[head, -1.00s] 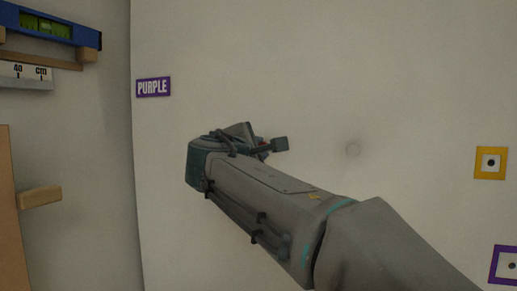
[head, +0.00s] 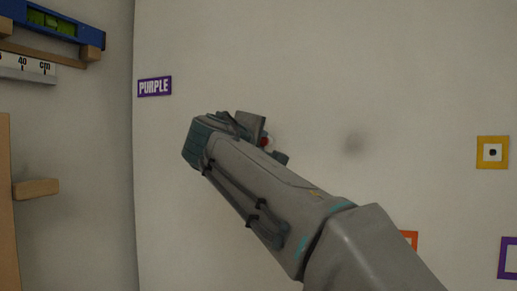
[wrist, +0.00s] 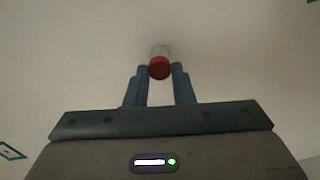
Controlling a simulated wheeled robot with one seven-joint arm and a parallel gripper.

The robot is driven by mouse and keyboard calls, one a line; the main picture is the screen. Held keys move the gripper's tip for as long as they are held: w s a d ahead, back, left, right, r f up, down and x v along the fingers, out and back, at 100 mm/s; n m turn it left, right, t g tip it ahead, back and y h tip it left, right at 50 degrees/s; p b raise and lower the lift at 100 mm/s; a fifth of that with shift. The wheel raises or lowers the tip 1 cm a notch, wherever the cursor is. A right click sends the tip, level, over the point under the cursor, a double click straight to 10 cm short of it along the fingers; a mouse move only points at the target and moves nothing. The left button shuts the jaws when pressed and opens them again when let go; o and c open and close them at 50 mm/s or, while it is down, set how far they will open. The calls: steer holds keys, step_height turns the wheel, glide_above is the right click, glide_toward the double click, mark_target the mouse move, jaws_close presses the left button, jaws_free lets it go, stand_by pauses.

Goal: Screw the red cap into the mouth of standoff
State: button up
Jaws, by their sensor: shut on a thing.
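My gripper (wrist: 160,72) is shut on the red cap (wrist: 160,68), which sits between its two blue-grey fingertips in the wrist view. In the head view a bit of the red cap (head: 264,142) shows between the fingers (head: 266,140), in front of the wall. My arm hides the area below and behind it.
A purple sign reading PURPLE (head: 155,86) is on the wall at left. A yellow square frame (head: 492,152) and a purple one (head: 509,258) are at right; an orange one (head: 409,240) is partly hidden. A blue level (head: 50,25) and a wooden peg (head: 35,188) are on the left wall.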

steer(key=m, duration=0.1)
steer(key=m+b, duration=0.1)
steer(key=shift+f+m, duration=0.25)
steer(key=shift+m, duration=0.05)
steer(key=shift+r+m, duration=0.2)
steer(key=shift+m, duration=0.2)
steer(key=shift+f, duration=0.1)
steer(key=shift+f+m+b, duration=0.1)
steer(key=shift+m+b, duration=0.5)
steer(key=shift+b, duration=0.1)
steer(key=m+b, duration=0.1)
steer(key=m, duration=0.1)
steer(key=shift+m, duration=0.3)
steer(key=shift+r+m, duration=0.2)
steer(key=shift+m, duration=0.5)
steer(key=shift+f+b, duration=0.1)
steer(key=shift+b, duration=0.3)
